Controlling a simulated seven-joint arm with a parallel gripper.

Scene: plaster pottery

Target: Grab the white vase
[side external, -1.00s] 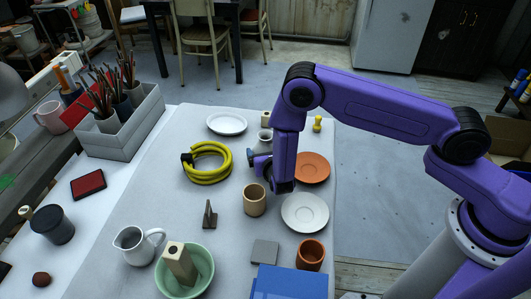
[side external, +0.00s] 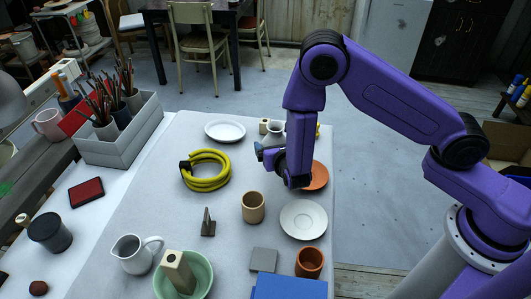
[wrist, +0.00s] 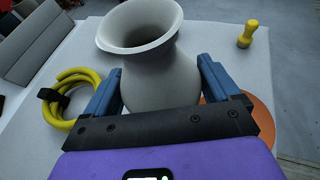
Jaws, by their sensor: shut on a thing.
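The white vase (wrist: 150,75) stands upright between the two blue fingers of my gripper (wrist: 160,72) in the wrist view, its flared mouth open toward the camera. The fingers are shut on its sides. In the side view the vase (side external: 276,130) is partly hidden behind my gripper (side external: 265,149). The vase looks raised from the table, but its base is hidden.
A yellow coiled hose (side external: 207,170) lies left of my gripper. An orange plate (side external: 318,177) lies right of it, partly covered by my arm. A beige cup (side external: 253,207) and a white saucer (side external: 304,220) stand nearer. A white plate (side external: 225,130) lies behind.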

